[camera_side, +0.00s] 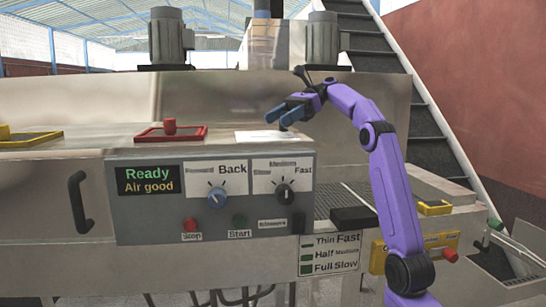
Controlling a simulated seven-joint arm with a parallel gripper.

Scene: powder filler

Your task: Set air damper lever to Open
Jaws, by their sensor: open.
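My gripper (281,115), with blue fingertips on a purple arm, is open and empty. It appears above the machine's top, near a pale plate (268,137), and I cannot tell its exact height. No legible label marks the air damper lever. A lever with a green tip (495,224) shows at the far right edge, well away from my gripper. A red knob (450,256) sits on a yellow panel (437,241) beside my arm. I cannot tell which of these, if either, is the damper lever.
A grey control panel (240,225) has two dials, buttons and a display (148,181) reading "Ready" and "Air good". A red-framed hatch (171,134) with a red knob lies on top. Motors (171,40) stand behind. A dark staircase (400,85) rises at the right.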

